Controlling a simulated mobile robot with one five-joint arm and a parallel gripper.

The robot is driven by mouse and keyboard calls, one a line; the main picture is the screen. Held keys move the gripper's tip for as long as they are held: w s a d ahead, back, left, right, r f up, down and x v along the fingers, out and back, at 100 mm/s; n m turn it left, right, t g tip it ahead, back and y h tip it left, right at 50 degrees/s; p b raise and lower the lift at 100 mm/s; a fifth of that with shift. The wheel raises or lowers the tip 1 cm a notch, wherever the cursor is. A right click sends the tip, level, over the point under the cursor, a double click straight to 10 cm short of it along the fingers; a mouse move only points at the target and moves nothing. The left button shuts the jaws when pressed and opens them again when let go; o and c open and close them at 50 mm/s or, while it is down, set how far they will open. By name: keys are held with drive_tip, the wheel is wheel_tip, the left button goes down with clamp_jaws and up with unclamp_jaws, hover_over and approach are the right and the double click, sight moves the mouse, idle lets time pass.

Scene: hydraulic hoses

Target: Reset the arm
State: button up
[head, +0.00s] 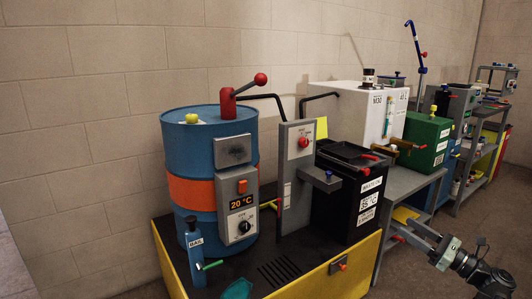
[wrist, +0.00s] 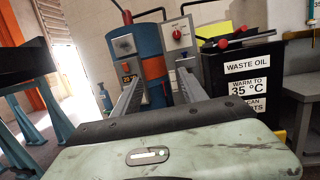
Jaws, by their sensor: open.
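My gripper (wrist: 161,80) shows in the wrist view with its two long fingers apart and nothing between them. In the head view part of my arm (head: 462,262) reaches in at the lower right, in front of the grey bench; its fingertips are hard to make out there. The blue drum with an orange band (head: 178,150) stands beyond the fingers and apart from them. The black waste oil box (head: 352,190) stands to the right of the drum; it also shows in the wrist view (wrist: 215,72), right of the fingers.
A yellow-sided pallet (head: 335,285) carries the drum, the box and a grey switch post (head: 297,165). A grey bench (head: 408,182) with a white tank (head: 350,105) and a green box (head: 425,140) stands to the right. Open floor lies at the lower right.

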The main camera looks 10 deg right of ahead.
drive_tip(key=w+a+f+n+g+y, duration=0.1)
drive_tip(key=w+a+f+n+g, duration=0.15)
drive_tip(key=a, duration=0.75)
drive_tip(key=w+a+f+n+g+y, duration=0.1)
drive_tip(key=w+a+f+n+g, duration=0.2)
drive_tip(key=a, duration=0.6)
drive_tip(key=w+a+f+n+g+y, duration=0.1)
drive_tip(key=w+a+g+y, duration=0.2)
drive_tip(key=a, duration=0.7)
drive_tip(key=a+f+n+g+h, duration=0.4)
drive_tip(key=a+f, duration=0.3)
drive_tip(key=a, duration=0.4)
drive_tip(key=s+a+f+n+g+h, duration=0.2)
drive_tip(key=s+a+f+n+h, duration=0.15)
drive_tip(key=f, duration=0.25)
drive_tip(key=s+a+f+n+g+h, duration=0.2)
drive_tip(key=s+a+f+n, duration=0.1)
drive_tip(key=f+n, duration=0.2)
drive_tip(key=s+d+f+n+h, duration=0.2)
drive_tip(key=d+f+n+h, duration=0.2)
drive_tip(key=d+n+h, duration=0.5)
wheel_tip(320, 180, up, 35)
drive_tip(key=d+n+y+p, duration=0.1)
drive_tip(key=d+y+p, duration=0.1)
drive_tip(key=p, duration=3.3)
drive_tip(key=shift+r+g+p, duration=0.15)
drive_tip(key=shift+g+p, duration=0.2)
